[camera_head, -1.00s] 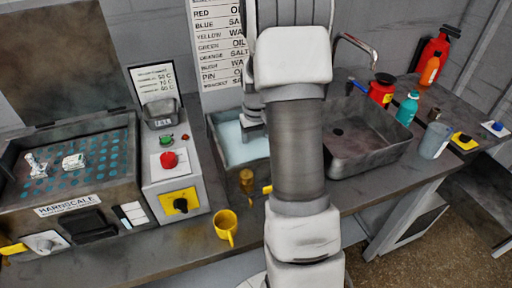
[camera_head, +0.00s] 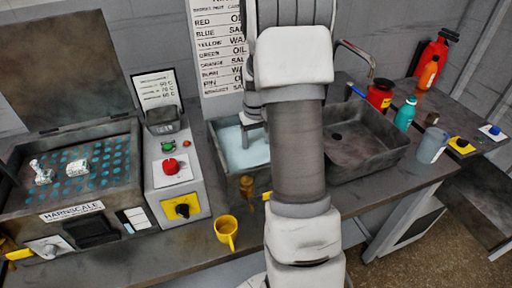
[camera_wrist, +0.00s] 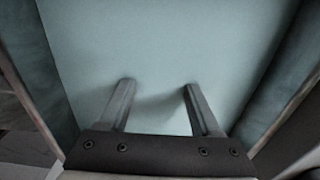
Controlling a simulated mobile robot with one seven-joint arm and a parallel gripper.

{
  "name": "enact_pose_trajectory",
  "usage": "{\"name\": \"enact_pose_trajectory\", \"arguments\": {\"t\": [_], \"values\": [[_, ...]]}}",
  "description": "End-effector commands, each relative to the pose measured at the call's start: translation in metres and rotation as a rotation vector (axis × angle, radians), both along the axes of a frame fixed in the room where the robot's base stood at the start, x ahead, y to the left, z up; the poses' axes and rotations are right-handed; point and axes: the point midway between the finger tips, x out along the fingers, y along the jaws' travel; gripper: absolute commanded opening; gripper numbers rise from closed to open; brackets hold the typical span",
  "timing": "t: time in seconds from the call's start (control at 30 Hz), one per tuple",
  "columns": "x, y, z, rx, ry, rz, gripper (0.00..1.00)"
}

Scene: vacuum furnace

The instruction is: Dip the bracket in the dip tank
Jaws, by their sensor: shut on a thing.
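The dip tank (camera_head: 216,142) is a rectangular grey tank set in the bench, holding pale blue liquid (camera_head: 242,155). In the wrist view its walls (camera_wrist: 58,80) slope down both sides, with the liquid filling the middle. My gripper (camera_head: 245,138) is over and inside the tank opening, pointing down. In the wrist view my gripper (camera_wrist: 157,88) has its two fingers set apart, reaching down to the liquid, with their tips at or under its surface. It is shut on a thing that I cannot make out. The bracket is not visible, and a darker patch shows between the fingers.
A control box with a red button (camera_head: 170,166) stands left of the tank, beside a perforated bed (camera_head: 100,160) carrying two small metal parts. A yellow mug (camera_head: 226,232) stands in front. A sink (camera_head: 362,150), bottles and a cup (camera_head: 432,146) are to the right.

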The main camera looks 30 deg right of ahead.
Motion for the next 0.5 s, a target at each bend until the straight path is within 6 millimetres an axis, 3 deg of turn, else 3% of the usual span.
{"name": "enact_pose_trajectory", "arguments": {"t": [0.5], "values": [[0.0,0.0,0.046,0.0,-0.001,0.0,0.0]]}}
